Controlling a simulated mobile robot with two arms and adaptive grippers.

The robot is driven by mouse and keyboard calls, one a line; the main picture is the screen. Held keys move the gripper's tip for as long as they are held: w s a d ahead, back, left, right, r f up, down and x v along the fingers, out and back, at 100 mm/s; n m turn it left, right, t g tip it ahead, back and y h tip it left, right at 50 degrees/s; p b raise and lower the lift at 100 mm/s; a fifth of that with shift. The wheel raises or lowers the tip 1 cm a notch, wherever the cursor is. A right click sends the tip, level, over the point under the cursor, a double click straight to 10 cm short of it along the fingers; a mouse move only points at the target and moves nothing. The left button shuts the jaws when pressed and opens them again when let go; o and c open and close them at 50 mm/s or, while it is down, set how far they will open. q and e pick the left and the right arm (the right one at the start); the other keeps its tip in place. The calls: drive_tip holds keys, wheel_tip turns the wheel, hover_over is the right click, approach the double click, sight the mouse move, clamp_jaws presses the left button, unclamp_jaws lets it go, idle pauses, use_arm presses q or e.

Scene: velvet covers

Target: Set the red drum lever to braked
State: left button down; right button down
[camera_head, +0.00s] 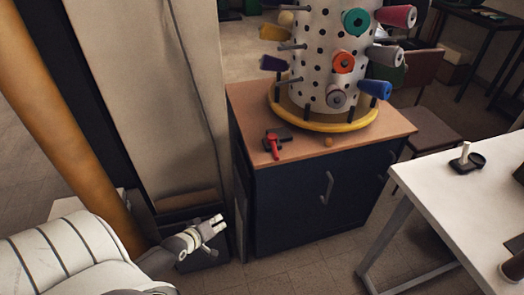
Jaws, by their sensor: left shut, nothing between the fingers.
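The red drum lever (274,147) sits on a small dark mount near the front left of a wooden cabinet top. It points toward the front edge; I cannot tell from its angle which setting it is in. Behind it stands a white drum with black dots (318,50) on a yellow round base (345,124), carrying several coloured thread spools. My left gripper (217,228) is shut and empty, low in front of the cabinet's left side, apart from the lever and to its lower left. My right gripper is not in view.
The dark cabinet (297,203) has vertical handles on its front. A white table (465,200) at the right holds a small black stand with a white peg (465,158). An orange-yellow post (62,120) rises at the left. Floor shows between cabinet and table.

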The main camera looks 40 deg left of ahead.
use_arm(q)
drive_tip(key=w+r+n+t+h, duration=0.1)
drive_tip(key=w+r, duration=0.3)
drive_tip(key=r, duration=0.7)
drive_tip(key=w+d+r+n+t+h+p, duration=0.1)
drive_tip(key=w+r+n+t, duration=0.2)
drive_tip(key=r, duration=0.8)
drive_tip(key=shift+w+r+t, duration=0.3)
drive_tip(key=shift+w+r, duration=0.1)
drive_tip(key=shift+w, duration=0.15)
approach(275, 147)
drive_tip(key=w, duration=0.1)
drive_tip(key=w+a, duration=0.1)
drive_tip(key=w+a+f, duration=0.1)
drive_tip(key=shift+w+f+p, duration=0.15)
drive_tip(key=shift+w+p, duration=0.2)
drive_tip(key=shift+w, duration=0.05)
drive_tip(key=shift+w+d+f, duration=0.25)
drive_tip(key=shift+w+d, duration=0.05)
drive_tip(key=shift+d, duration=0.15)
